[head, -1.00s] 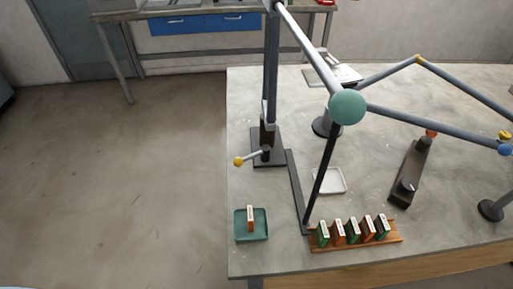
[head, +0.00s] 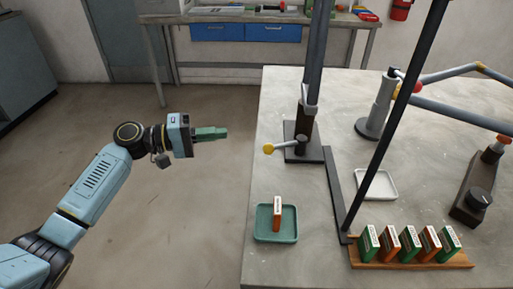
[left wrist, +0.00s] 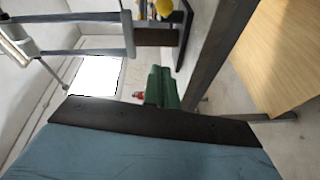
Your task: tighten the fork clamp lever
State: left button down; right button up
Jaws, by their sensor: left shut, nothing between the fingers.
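The fork clamp lever (head: 285,146) is a short grey bar with a yellow ball knob on its left end. It points left from the foot of an upright post (head: 315,60) on a dark base plate near the table's left edge. My left gripper (head: 226,132) has green fingers, which are shut with nothing between them. It hangs over the floor, left of the table and apart from the yellow knob. In the left wrist view its fingers (left wrist: 160,88) point towards a dark clamp block (left wrist: 155,38) with a yellow knob (left wrist: 164,8). My right gripper is not in view.
A teal tray (head: 262,236) holding one small box stands at the table's front left. A wooden rack (head: 405,262) holds several green and orange boxes. A slanting black bar (head: 392,125) crosses above a white tray (head: 390,195). The floor left of the table is clear.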

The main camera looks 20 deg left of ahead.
pick_arm(q)
jog(key=x, duration=1)
jog(key=shift+d+r, duration=0.15)
jog(key=shift+r, duration=0.1)
jog(key=shift+s+d+f, duration=0.15)
jog(key=shift+s+d, duration=0.25)
jog(key=shift+s, duration=0.1)
jog(key=shift+s+d+f, duration=0.2)
jog(key=shift+s+d, duration=0.2)
jog(key=shift+s, duration=0.1)
jog(key=shift+s+d+f, duration=0.1)
jog(key=shift+s+d, duration=0.3)
jog(key=shift+s, duration=0.05)
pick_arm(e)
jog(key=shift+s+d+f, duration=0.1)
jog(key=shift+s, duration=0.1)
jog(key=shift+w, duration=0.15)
pick_arm(q)
jog(key=shift+d+p, duration=0.1)
jog(key=shift+p, duration=0.2)
